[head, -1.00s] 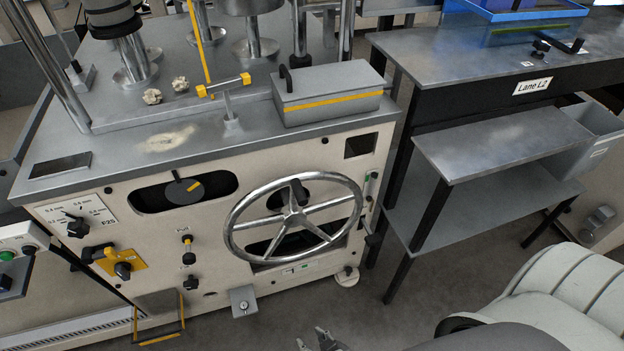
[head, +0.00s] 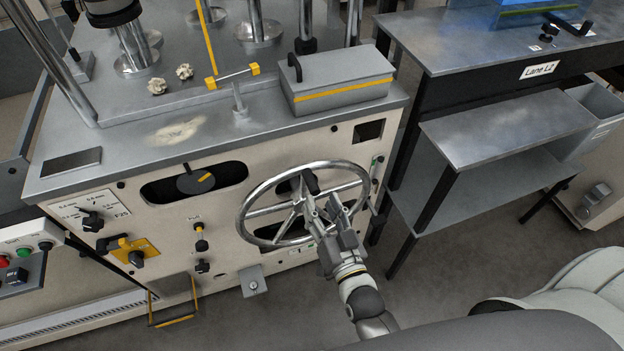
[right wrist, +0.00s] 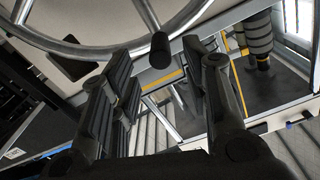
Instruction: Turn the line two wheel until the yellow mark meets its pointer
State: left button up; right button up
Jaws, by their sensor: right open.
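The chrome handwheel (head: 243,212) with spokes and a black handle (head: 311,182) is on the cream machine front. Left of it, a dark disc (head: 190,183) with a yellow mark (head: 206,178) sits in a black oval window. The wheel rim (right wrist: 60,45) crosses the top left. My left gripper is out of view.
A grey box with a yellow stripe (head: 340,86) stands on the machine top above the wheel. A selector dial (head: 92,220) and yellow-plated switch (head: 137,257) are at left. The Lane L2 table (head: 470,45) and its lower shelf stand right.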

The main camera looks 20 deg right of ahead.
aim_at(311, 183)
jog(key=w+p, duration=0.1)
jog(key=w, duration=0.6)
jog(key=shift+w+a, duration=0.15)
jog(key=shift+w, duration=0.25)
grip_shut()
